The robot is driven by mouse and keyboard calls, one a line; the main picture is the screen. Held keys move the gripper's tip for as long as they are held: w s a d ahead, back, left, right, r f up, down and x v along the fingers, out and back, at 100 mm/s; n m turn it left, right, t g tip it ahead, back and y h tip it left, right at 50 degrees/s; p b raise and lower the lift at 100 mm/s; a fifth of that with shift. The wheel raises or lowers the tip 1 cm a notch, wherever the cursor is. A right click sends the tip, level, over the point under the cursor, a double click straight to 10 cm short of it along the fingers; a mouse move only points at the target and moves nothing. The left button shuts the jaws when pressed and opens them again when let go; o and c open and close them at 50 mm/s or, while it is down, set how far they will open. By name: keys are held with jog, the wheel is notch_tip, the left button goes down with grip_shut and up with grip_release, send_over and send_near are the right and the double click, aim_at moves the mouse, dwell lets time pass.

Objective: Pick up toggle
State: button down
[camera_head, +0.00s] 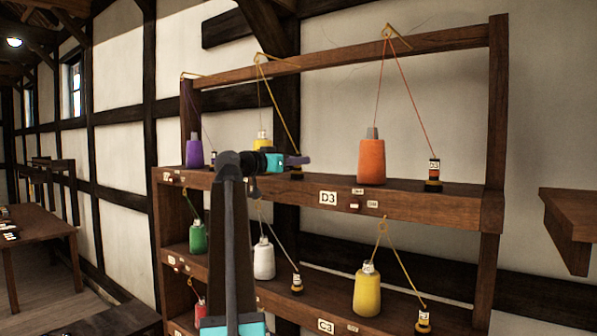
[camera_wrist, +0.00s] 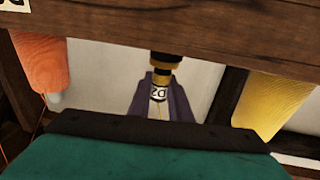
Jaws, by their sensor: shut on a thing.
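The toggle (camera_wrist: 158,93) is a small black and brass piece with a white label that appears to read D2. In the wrist view it sits between the two grey-purple fingers of my gripper (camera_wrist: 161,108), which is shut on it. In the head view my gripper (camera_head: 299,161) is at the upper shelf, at the end of a yellow cord running down from a hook. There the toggle is mostly hidden behind the fingers. I cannot tell whether its base touches the shelf.
A yellow spool (camera_head: 262,141) stands left of my gripper and an orange spool (camera_head: 372,160) to the right. Another labelled toggle (camera_head: 433,172) stands further right. The wooden shelf edge (camera_head: 400,205) runs below. Cords hang from the top rail (camera_head: 345,56). Lower shelves hold more spools.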

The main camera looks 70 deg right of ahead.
jog(key=shift+r, duration=0.1)
jog(key=shift+r+b, duration=1)
jog(key=shift+r, duration=0.5)
jog(key=shift+a+r, duration=0.1)
jog(key=shift+a, duration=0.1)
jog(key=s+a+r+b, duration=0.1)
jog(key=a+b, duration=0.4)
jog(key=a, duration=1)
jog(key=shift+a+r, duration=0.2)
jog(key=shift+a, duration=0.05)
jog(key=shift+s, duration=0.1)
